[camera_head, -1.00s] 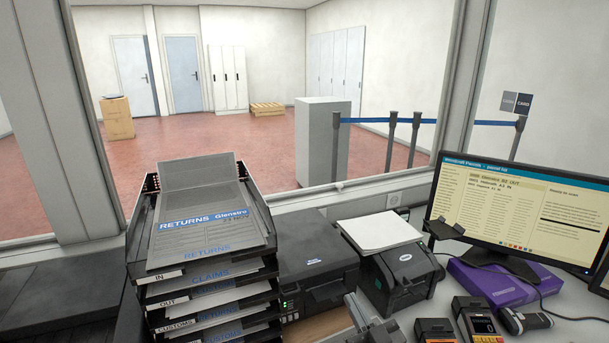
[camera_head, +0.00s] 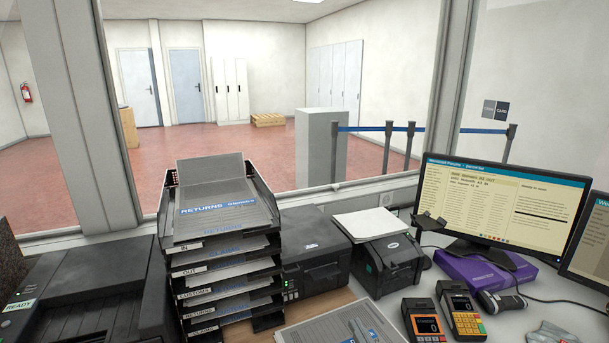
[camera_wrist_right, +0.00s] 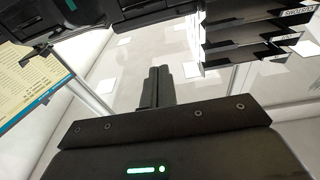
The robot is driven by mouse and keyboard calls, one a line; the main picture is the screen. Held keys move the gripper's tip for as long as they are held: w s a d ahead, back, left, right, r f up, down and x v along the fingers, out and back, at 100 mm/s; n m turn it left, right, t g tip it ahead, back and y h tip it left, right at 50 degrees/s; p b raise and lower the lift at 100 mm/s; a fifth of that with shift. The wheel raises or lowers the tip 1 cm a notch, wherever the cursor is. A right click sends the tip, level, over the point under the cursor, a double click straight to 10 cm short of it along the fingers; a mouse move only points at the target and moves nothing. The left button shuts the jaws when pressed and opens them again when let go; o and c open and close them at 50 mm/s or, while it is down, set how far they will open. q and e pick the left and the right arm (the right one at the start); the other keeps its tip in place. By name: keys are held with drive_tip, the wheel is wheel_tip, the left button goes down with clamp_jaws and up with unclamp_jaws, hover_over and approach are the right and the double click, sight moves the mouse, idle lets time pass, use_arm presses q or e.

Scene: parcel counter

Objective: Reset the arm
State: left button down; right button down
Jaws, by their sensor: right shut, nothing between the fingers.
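My left gripper is in neither view.
A stacked letter tray (camera_head: 172,215) stands left of a black printer (camera_head: 318,268). A label printer (camera_head: 388,262), two card terminals (camera_head: 424,322) (camera_head: 462,312), a scanner (camera_head: 500,302), a purple box (camera_head: 480,272) and a monitor (camera_head: 510,205) crowd the right side.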

drive_tip(key=s+d+f+m+g+h, duration=0.1)
drive_tip(key=s+d+f+g+h, duration=0.1)
drive_tip(key=s+d+f+g, duration=0.35)
drive_tip(key=s+d+f+m+g+h, duration=0.1)
drive_tip(key=s+d+f+g+h, duration=0.15)
drive_tip(key=s+f, duration=0.55)
drive_tip(key=s+d+f+g+h, duration=0.1)
drive_tip(key=s+d+f+g, duration=0.25)
drive_tip(key=s, duration=0.45)
drive_tip(key=s+d+f+g+h, duration=0.1)
drive_tip(key=s+d+f+g, duration=0.1)
drive_tip(key=s+g, duration=0.35)
wheel_tip(320, 180, down, 24)
drive_tip(key=s+p, duration=0.1)
drive_tip(key=s, duration=0.1)
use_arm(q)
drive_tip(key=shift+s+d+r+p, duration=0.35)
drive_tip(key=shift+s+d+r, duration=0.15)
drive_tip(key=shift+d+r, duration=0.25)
use_arm(e)
drive_tip(key=s+d+f, duration=0.2)
drive_tip(key=s+f, duration=0.6)
drive_tip(key=s+d+f, duration=0.2)
drive_tip(key=s+f, duration=0.6)
drive_tip(key=shift+s+f+n, duration=0.2)
drive_tip(key=shift+s+n, duration=0.05)
drive_tip(key=shift+n, duration=0.15)
